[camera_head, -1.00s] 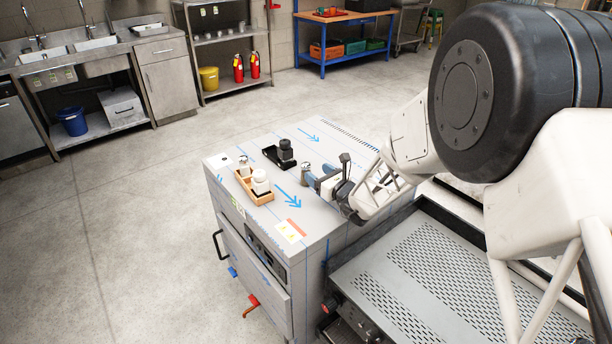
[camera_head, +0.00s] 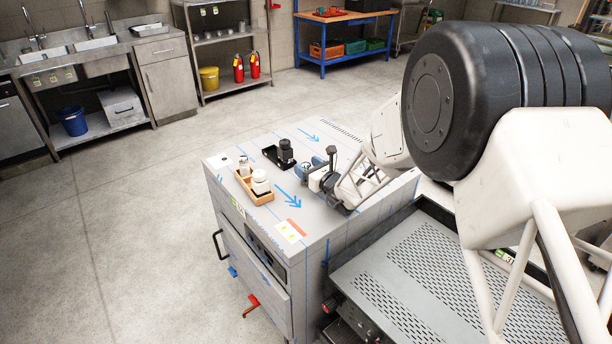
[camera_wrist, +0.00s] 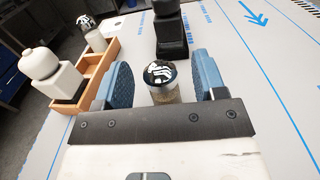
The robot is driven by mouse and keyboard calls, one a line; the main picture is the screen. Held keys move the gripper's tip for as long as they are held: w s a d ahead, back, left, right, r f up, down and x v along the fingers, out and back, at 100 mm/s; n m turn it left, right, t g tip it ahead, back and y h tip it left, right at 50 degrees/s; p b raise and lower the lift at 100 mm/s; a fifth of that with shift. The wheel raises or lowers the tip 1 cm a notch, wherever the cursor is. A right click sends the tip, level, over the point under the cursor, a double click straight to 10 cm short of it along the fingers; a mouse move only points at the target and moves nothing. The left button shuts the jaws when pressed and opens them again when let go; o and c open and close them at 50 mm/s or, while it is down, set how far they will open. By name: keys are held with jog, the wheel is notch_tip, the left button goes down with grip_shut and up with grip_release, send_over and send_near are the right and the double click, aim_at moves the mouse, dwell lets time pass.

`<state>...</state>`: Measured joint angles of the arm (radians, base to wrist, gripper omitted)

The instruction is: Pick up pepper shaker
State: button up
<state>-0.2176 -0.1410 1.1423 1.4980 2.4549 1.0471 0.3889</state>
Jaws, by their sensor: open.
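A small glass shaker with a shiny metal cap (camera_wrist: 160,75) and speckled contents stands upright on the worktop. In the wrist view it lies between the two blue fingers of my gripper (camera_wrist: 163,66), which is open, with a gap visible on each side. In the head view my gripper (camera_head: 318,169) is low over the worktop, and the shaker is largely hidden there. A second metal-capped shaker (camera_wrist: 91,35) stands in a wooden tray (camera_wrist: 103,62); it also shows in the head view (camera_head: 244,164). I cannot read a pepper label on either shaker.
A white square-based container (camera_wrist: 58,78) shares the wooden tray. The worktop (camera_head: 325,215) is clear toward the front right.

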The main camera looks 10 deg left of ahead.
jog(key=shift+w+a, duration=0.35)
jog(key=shift+a, duration=0.05)
jog(key=c, duration=1)
jog(key=shift+c, duration=0.2)
jog(key=shift+r, duration=0.1)
jog(key=shift+r, duration=1.45)
jog(key=shift+s+d+r, duration=0.1)
jog(key=shift+s+r, duration=0.15)
jog(key=s+d, duration=0.2)
jog(key=s, duration=0.5)
jog(key=s+d+r, duration=0.1)
jog(key=s+d, duration=0.2)
jog(key=s, duration=0.4)
jog(key=shift+s+r, duration=0.2)
jog(key=shift+s, duration=0.1)
